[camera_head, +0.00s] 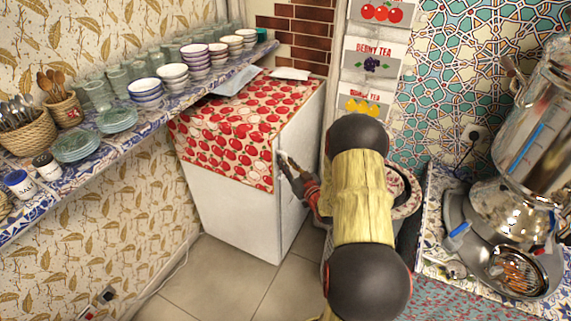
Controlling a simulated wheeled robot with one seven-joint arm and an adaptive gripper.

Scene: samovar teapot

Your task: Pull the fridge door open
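The white fridge (232,215) stands in the corner, with a red-and-white fruit-print cloth (235,130) over its top and hanging down its sides. Its narrow right face (292,220) is seen at a steep angle, and no gap along an edge can be made out. My gripper (287,165) is at the upper part of this right face, close to the vertical edge nearest the camera. Its dark fingers look close to or touching a small pale part there, perhaps a handle. The fingers are small and overlap, so their opening and any grip are unclear.
A tiled shelf (172,120) with bowls, glasses and plates runs along the left wall. A tiled counter with a metal samovar (510,180) stands at right. Berry tea boxes (372,60) are stacked behind my arm. Bare floor (215,285) lies before the fridge.

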